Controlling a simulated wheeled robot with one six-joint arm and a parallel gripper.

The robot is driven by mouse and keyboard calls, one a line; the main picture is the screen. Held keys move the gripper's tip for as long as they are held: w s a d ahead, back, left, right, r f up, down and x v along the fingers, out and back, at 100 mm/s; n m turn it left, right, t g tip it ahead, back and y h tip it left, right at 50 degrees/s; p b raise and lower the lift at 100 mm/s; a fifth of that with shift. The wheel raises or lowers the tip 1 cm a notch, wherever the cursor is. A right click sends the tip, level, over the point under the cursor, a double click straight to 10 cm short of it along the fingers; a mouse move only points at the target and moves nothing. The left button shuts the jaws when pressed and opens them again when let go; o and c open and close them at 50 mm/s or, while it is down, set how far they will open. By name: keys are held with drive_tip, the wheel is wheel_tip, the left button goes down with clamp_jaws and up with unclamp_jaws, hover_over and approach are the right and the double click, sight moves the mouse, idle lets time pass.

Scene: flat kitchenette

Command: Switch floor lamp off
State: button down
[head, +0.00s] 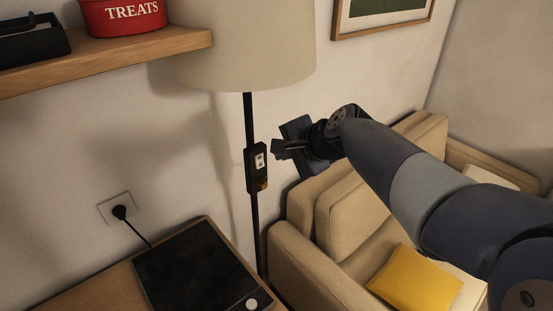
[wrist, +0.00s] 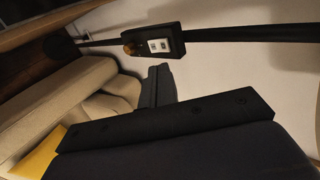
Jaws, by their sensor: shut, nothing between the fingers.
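The floor lamp has a cream shade (head: 245,45) and a thin black pole (head: 249,115) in the head view. A black switch box (head: 256,168) with a white rocker and a small orange-brown part sits on the pole. The switch box also shows at the top of the wrist view (wrist: 152,45), with the pole running sideways. My gripper (head: 277,149) is shut and empty, just right of the switch box and pointing toward it. A gap seems to remain between them in the head view. In the wrist view my dark gripper (wrist: 160,85) ends below the switch box.
A beige sofa (head: 340,215) with a yellow cushion (head: 414,278) stands behind and below my arm. A black hob (head: 195,268) lies on a wooden counter at the lower left. A shelf (head: 110,62) with a red treats tin (head: 122,15) juts out at upper left.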

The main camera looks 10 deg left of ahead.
drive_tip(key=r+v, duration=0.1)
drive_tip(key=v, duration=0.5)
drive_tip(key=shift+w+a+r, duration=0.15)
drive_tip(key=shift+w+a, duration=0.05)
drive_tip(key=shift+a, duration=0.1)
